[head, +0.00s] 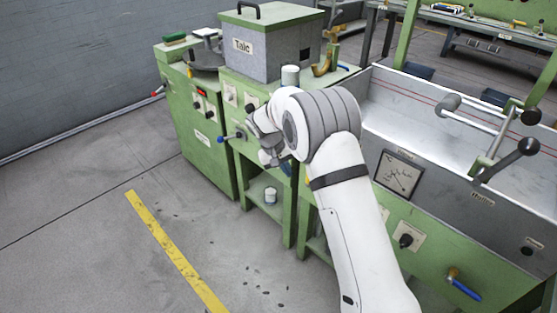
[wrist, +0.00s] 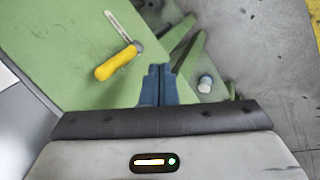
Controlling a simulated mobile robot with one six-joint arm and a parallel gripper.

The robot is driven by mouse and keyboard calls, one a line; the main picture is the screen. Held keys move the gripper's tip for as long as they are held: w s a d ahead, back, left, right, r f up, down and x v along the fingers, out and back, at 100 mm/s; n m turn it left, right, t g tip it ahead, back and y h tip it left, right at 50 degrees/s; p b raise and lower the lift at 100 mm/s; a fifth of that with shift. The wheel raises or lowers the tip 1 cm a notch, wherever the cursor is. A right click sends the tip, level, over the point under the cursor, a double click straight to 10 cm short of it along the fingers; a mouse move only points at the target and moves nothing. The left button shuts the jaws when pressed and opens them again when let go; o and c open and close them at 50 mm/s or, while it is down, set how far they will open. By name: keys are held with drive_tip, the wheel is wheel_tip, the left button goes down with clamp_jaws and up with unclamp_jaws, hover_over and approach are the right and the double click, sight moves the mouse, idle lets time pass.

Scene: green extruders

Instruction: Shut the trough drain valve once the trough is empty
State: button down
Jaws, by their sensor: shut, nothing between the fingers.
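The trough (head: 385,95) is the long grey metal basin on the green machine at the right. A red line runs along its inner wall. I see no clear liquid in the visible part, but its floor is partly hidden. A brass valve with a blue lever (head: 464,288) is low on the machine's front at the right; the lever slants down to the right. My gripper (wrist: 158,85) is shut and empty, its blue fingertips together in the wrist view, beside a green panel. In the head view it is left of the valve, well apart from it, mostly hidden by my wrist.
A grey Talc box (head: 270,50) stands on the green cabinet. Another blue-tipped lever (head: 232,136) sticks out from the cabinet's front. Open floor (head: 90,200) with a yellow stripe lies at the left.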

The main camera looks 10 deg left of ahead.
drive_tip(key=shift+w+d+f, duration=0.1)
drive_tip(key=shift+w+d, duration=0.1)
drive_tip(key=shift+d, duration=0.45)
drive_tip(key=shift+w+d+f, duration=0.1)
drive_tip(key=shift+w+d, duration=0.15)
drive_tip(key=shift+d, duration=0.45)
drive_tip(key=shift+w+d, duration=0.2)
drive_tip(key=shift+d, duration=0.45)
drive_tip(key=shift+s+a+b, duration=0.15)
drive_tip(key=shift+a+b, duration=0.1)
drive_tip(key=shift+b, duration=0.05)
